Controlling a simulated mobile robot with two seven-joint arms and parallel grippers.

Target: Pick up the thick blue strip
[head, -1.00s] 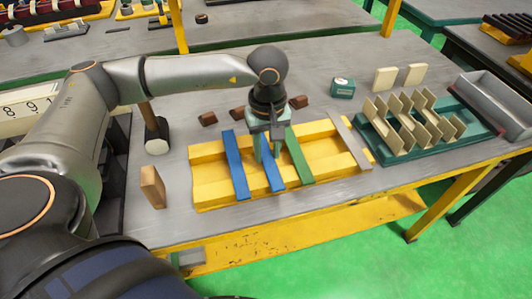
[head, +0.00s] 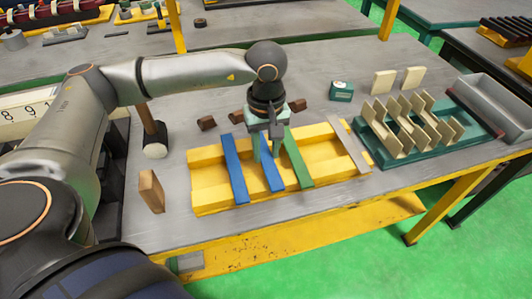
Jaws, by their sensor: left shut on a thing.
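Two blue strips lie in the yellow tray (head: 212,188), sloping toward the front. One blue strip (head: 235,172) is at the left; the other blue strip (head: 271,177) is just right of it. Their thickness is hard to compare. My left gripper (head: 266,154) points down over the right-hand blue strip and is shut on it. The fingers and wrist hide the upper part of this strip. I cannot tell clearly whether it is clear of the tray. My right gripper is not in view.
A green strip (head: 298,163) lies close to the right of the gripper, and a grey strip (head: 348,146) is farther right. A green rack (head: 398,158) holds several beige plates. A hammer (head: 153,140) and a brown block (head: 151,190) stand left.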

